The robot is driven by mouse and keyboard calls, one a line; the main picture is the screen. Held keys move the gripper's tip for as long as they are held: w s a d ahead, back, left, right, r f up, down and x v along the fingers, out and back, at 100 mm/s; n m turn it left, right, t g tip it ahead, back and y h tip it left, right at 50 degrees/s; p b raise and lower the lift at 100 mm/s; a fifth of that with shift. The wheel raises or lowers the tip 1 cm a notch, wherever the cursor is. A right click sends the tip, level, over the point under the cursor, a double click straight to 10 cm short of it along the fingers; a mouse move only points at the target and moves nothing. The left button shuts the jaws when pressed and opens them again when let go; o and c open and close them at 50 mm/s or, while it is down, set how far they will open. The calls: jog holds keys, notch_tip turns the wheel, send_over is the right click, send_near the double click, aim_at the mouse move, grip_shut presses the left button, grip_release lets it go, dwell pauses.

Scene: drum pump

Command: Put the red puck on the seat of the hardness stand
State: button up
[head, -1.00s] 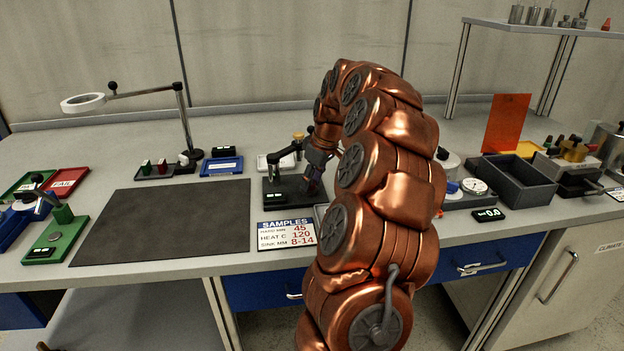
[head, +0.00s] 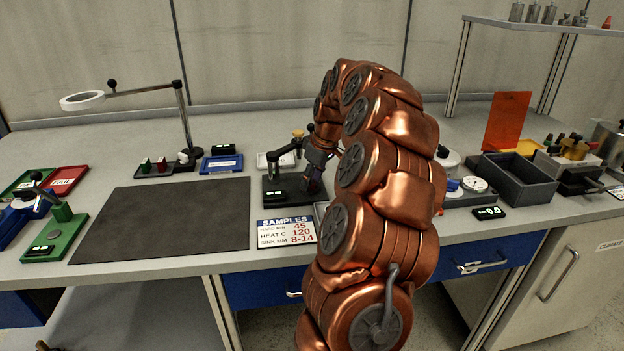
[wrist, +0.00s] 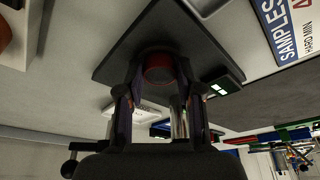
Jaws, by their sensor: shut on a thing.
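The red puck (wrist: 158,68) shows in the wrist view between the fingertips of my gripper (wrist: 159,84), which is shut on it. In the head view my gripper (head: 314,180) points down over the right part of a black stand (head: 282,203) with an upright arm and a small green-lit display. This looks like the hardness stand. Its dark base plate (wrist: 118,62) lies directly behind the puck in the wrist view. The puck is hidden in the head view. The seat is not clearly visible, and I cannot tell whether the puck touches it.
A samples card (head: 286,232) lies in front of the stand. A dark mat (head: 165,220) lies to the left, with a green stand (head: 58,238) beyond it. A grey bin (head: 515,183) and a dial device (head: 473,190) are on the right.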

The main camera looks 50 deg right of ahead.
dwell(0.4)
jog(key=o, duration=0.9)
jog(key=shift+o, duration=0.4)
jog(key=shift+o, duration=1.4)
jog(key=shift+r, duration=0.1)
jog(key=shift+r+p, duration=1.4)
jog(key=shift+r, duration=2.5)
